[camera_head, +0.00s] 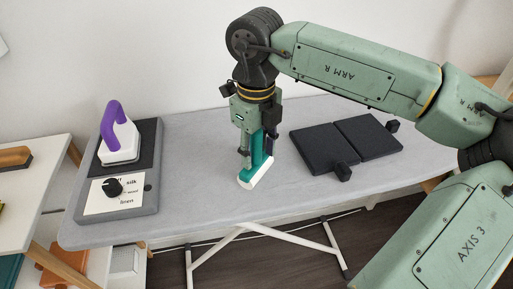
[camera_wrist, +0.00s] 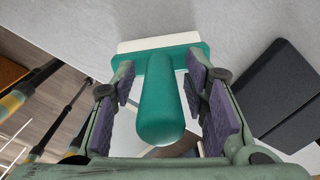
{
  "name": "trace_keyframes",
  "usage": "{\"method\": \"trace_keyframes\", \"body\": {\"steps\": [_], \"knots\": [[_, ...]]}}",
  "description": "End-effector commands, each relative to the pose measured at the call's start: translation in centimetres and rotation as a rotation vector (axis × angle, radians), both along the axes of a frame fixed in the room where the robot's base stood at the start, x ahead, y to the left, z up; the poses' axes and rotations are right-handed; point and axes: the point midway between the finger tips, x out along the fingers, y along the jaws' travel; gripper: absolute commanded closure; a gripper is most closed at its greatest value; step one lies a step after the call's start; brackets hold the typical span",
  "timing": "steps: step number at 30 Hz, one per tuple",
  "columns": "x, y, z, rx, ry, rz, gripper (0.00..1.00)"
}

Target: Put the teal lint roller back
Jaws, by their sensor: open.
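The teal lint roller (camera_head: 262,162) is on the grey ironing board (camera_head: 210,175), with its white edge against the board's surface. My gripper (camera_head: 257,150) is directly over it, pointing down. In the wrist view, the roller's teal handle (camera_wrist: 160,105) stands between the two purple finger pads of my gripper (camera_wrist: 165,100). The pads are spread, with a gap visible on each side of the handle. The wrist view also shows the roller's teal head with its white strip, beyond the fingertips.
A purple-handled iron (camera_head: 119,140) stands on a grey station with a dial (camera_head: 113,187) at the left. A dark folded panel (camera_head: 346,140) lies on the board to the right. A white shelf (camera_head: 38,175) with a brush (camera_head: 14,157) is at the far left. The board's front middle is clear.

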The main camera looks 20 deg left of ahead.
Motion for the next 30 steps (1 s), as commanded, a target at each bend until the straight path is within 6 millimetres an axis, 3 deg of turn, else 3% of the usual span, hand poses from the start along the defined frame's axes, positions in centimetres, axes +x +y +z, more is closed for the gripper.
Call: {"method": "trace_keyframes", "body": {"steps": [8,21,30], "knots": [[0.1,0.0,0.8,0.0,-0.002,-0.001,0.59],[0.0,0.0,9.7,0.0,-0.002,-0.002,0.59],[0.0,0.1,12.3,0.0,0.0,0.001,0.59]]}}
